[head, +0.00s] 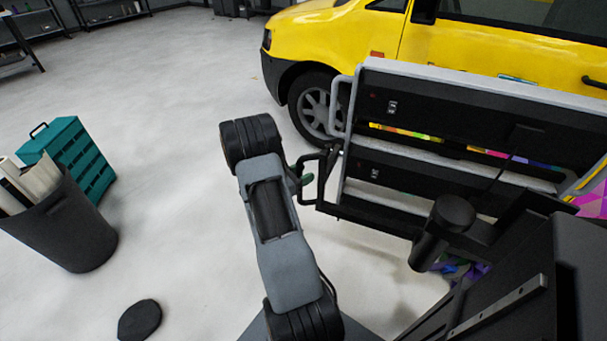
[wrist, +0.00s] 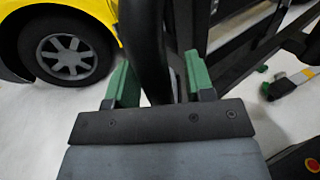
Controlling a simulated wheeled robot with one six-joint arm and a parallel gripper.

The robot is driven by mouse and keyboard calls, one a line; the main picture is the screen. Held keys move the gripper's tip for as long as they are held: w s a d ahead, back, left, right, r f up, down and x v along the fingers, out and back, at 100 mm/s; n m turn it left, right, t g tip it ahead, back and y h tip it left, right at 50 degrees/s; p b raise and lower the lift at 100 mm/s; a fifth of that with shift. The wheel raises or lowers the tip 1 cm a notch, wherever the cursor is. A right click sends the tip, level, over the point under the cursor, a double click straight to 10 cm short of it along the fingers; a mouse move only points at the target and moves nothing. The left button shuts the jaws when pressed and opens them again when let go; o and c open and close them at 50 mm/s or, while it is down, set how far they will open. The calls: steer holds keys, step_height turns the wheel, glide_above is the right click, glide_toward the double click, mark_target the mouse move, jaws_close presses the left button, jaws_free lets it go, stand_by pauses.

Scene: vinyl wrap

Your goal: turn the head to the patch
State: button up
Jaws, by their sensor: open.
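My gripper (head: 304,178) is at the left end of the black-and-grey machine (head: 450,110), beside a dark handle frame (head: 327,185). In the wrist view its two green fingers (wrist: 158,82) are apart. A thick dark bar (wrist: 150,50) passes up between or just beyond them; I cannot tell whether they touch it. The yellow van (head: 345,45) stands behind the machine. A small teal strip (head: 516,78) shows on the van's side just above the machine's top edge, mostly hidden; I cannot tell whether it is the patch.
A dark bin (head: 75,235) with rolls and a teal drawer cabinet (head: 85,160) stand at the left. A dark round object (head: 139,320) lies on the floor. The floor between bin and van is clear.

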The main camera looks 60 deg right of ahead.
steer(key=shift+d, duration=0.15)
steer(key=shift+c, duration=0.4)
jaws_close()
